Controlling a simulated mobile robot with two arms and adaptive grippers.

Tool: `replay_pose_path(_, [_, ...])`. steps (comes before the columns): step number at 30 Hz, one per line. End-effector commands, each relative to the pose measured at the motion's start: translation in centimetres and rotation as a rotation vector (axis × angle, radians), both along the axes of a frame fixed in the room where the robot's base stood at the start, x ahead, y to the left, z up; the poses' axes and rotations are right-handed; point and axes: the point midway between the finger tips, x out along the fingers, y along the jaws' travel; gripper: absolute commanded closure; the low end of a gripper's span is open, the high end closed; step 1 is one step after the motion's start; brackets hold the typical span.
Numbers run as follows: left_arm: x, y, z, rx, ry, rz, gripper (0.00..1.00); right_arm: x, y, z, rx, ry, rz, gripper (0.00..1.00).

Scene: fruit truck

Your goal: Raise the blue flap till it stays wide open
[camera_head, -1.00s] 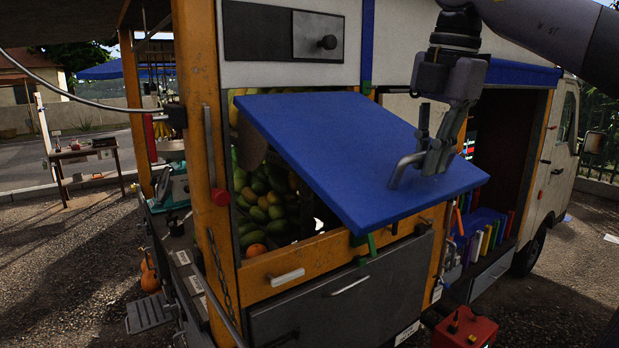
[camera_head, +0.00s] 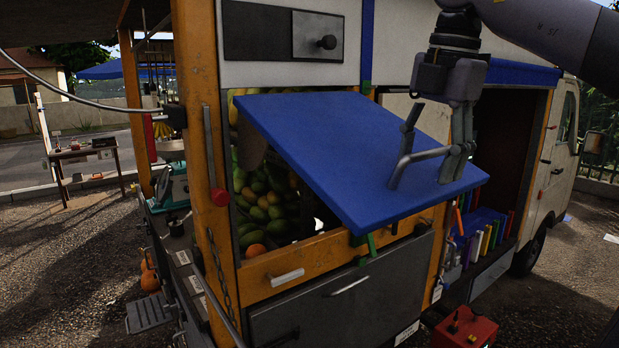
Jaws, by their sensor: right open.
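The blue flap (camera_head: 345,150) is hinged along its top edge on the fruit truck. It stands part-way open, sloping outward and down to the right over the fruit bay. A grey metal bar handle (camera_head: 403,170) is fixed near its lower edge. My right gripper (camera_head: 432,142) comes down from above at the handle's right end. Its fingers are spread apart, one above the bar and one over its right end, which is partly hidden. I cannot tell whether they touch the handle. My left gripper is out of view.
Mangoes (camera_head: 262,195) fill the bay under the flap. An orange post (camera_head: 200,120) with a red knob (camera_head: 220,197) stands left of it. A grey drawer (camera_head: 345,290) lies below. A red box (camera_head: 465,327) sits at the lower right, and books stand in the right bay.

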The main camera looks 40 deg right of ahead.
Motion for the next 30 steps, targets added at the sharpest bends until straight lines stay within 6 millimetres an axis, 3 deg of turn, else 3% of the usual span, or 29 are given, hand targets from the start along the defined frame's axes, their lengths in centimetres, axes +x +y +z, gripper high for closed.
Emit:
replay_pose_path(10, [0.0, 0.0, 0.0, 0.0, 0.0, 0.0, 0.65, 0.0, 0.0, 0.3, -0.001, 0.0, -0.001, 0.42])
replay_pose_path(30, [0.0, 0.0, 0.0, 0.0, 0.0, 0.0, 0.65, -0.6, 0.0, 4.3, -0.001, 0.0, -0.001, 0.42])
